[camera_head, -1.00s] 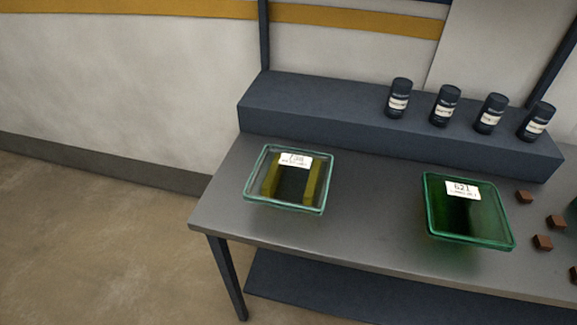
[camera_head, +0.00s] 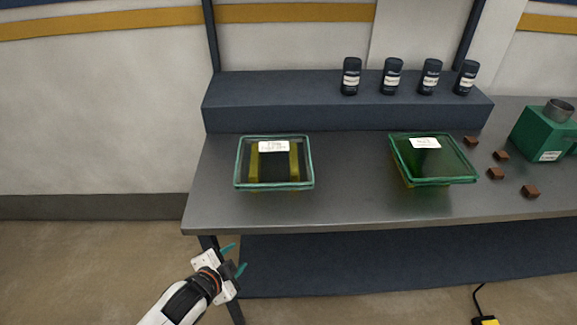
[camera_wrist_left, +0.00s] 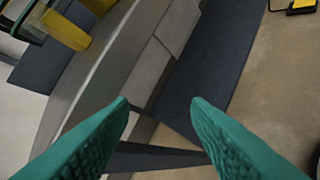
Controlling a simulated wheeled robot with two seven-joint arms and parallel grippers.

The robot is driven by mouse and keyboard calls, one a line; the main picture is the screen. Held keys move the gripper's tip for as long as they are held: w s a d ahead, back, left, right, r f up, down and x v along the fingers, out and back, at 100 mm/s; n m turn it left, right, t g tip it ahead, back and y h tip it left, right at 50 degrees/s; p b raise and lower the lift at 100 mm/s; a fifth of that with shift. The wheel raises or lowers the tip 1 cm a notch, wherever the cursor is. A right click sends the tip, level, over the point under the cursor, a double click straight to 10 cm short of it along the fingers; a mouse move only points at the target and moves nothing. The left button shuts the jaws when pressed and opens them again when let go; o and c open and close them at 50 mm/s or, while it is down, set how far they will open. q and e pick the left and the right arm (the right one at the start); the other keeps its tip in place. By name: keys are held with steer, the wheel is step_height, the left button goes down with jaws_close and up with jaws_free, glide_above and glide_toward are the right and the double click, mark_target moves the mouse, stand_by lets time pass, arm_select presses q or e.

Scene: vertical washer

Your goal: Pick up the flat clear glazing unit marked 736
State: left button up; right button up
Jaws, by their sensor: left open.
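The flat clear glazing unit (camera_head: 244,163) has a green-edged square pane and a white label (camera_head: 273,146), whose number is too blurred to read surely. It rests on yellow supports (camera_head: 295,163) at the left of the grey bench. A corner of it shows at the upper left of the left wrist view (camera_wrist_left: 29,23). My left gripper (camera_head: 235,258) is open and empty, below the bench's front edge and apart from the unit. Its teal fingers show spread in the left wrist view (camera_wrist_left: 160,103). My right gripper is not in view.
A darker green glazing unit (camera_head: 445,162) with a label sits further right on the bench (camera_head: 345,200). Several brown blocks (camera_head: 497,173) and a green box (camera_head: 535,135) lie beyond it. Several dark canisters (camera_head: 392,76) stand on the raised shelf (camera_head: 300,100). The bench between the units is clear.

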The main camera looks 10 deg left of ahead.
mark_target(266, 188)
arm_select(q)
steer(key=w+d+r+m+t+h, duration=0.1)
steer(key=w+r+m+h, duration=0.1)
steer(key=w+r+m, duration=0.1)
steer(key=w+d+r+m+t+h+p, duration=0.1)
steer(key=w+r+m+t+h, duration=0.1)
steer(key=w+r+m+h, duration=0.1)
steer(key=w+d+r+m+t+h, duration=0.1)
steer(key=w+r+m+h, duration=0.1)
steer(key=w+r+m, duration=0.3)
steer(key=shift+w+r+m+p, duration=0.1)
steer(key=shift+m+p, duration=0.25)
steer(key=shift+m, duration=0.55)
steer(key=shift+w+d, duration=0.3)
steer(key=shift+w, duration=0.2)
steer(key=shift+w+d+p, duration=0.1)
steer(key=shift+w+p, duration=0.2)
steer(key=shift+w, duration=0.1)
steer(key=p+x, duration=0.1)
steer(key=x, duration=0.2)
steer(key=shift+w, duration=0.35)
steer(key=shift+w+d+f, duration=0.15)
steer(key=shift+w+f, duration=0.1)
steer(key=shift+w, duration=0.15)
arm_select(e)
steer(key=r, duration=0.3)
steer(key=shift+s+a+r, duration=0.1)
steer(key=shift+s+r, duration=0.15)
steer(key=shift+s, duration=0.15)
